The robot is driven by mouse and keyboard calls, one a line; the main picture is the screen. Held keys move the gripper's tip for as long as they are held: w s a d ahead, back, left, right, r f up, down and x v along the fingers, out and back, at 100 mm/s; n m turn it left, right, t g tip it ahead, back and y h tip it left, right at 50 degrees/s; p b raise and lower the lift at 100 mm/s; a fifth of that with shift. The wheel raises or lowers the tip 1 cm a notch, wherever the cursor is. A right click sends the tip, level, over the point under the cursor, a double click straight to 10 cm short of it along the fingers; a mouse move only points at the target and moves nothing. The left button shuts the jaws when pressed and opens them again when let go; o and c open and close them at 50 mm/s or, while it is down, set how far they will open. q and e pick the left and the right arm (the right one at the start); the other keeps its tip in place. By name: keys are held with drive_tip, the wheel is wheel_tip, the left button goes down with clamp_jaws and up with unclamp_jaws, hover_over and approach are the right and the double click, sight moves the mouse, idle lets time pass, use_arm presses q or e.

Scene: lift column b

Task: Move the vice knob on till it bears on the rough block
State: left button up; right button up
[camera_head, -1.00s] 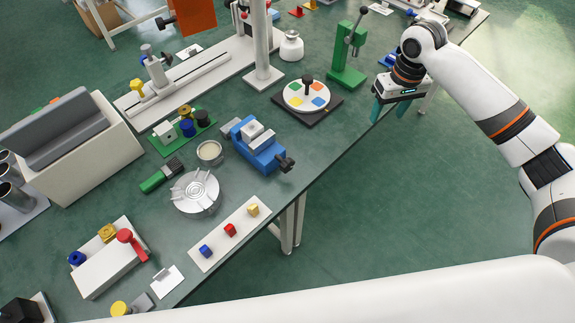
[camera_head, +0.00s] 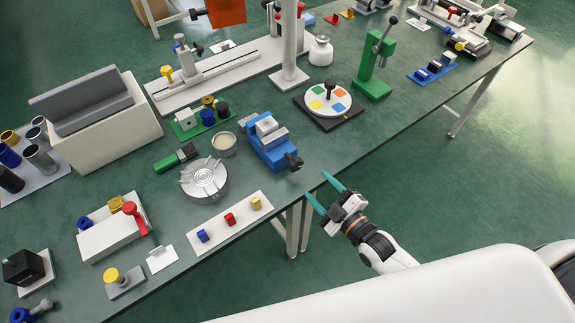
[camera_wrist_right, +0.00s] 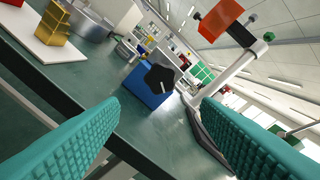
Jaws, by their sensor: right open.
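The blue vice (camera_head: 270,152) stands near the front edge of the bench. Its dark knob (camera_head: 294,161) faces the edge; in the right wrist view the knob (camera_wrist_right: 160,78) is a black, lobed shape in front of the blue vice body (camera_wrist_right: 142,90). A pale grey block (camera_head: 266,127) sits at the vice's top; I cannot tell whether anything bears on it. My right gripper (camera_head: 318,187) is open and empty, just off the bench edge, with its teal fingers pointing towards the vice and apart from the knob. My left gripper is not in view.
A white strip with coloured cubes (camera_head: 231,228) and a round metal fixture (camera_head: 204,178) lie left of the vice. A dial with coloured patches (camera_head: 328,100) and a green lever press (camera_head: 375,70) stand right of it. Open floor lies before the bench edge.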

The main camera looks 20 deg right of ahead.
sight(297, 167)
drive_tip(key=shift+n+t+y, duration=0.3)
drive_tip(key=shift+n, duration=0.3)
drive_tip(key=x, duration=0.6)
drive_tip(key=a+p+x, duration=0.1)
drive_tip(key=x, duration=0.3)
drive_tip(key=shift+s+r, duration=0.2)
drive_tip(key=shift+r, duration=0.1)
drive_tip(key=shift+c, duration=0.5)
drive_tip(key=c, duration=0.9)
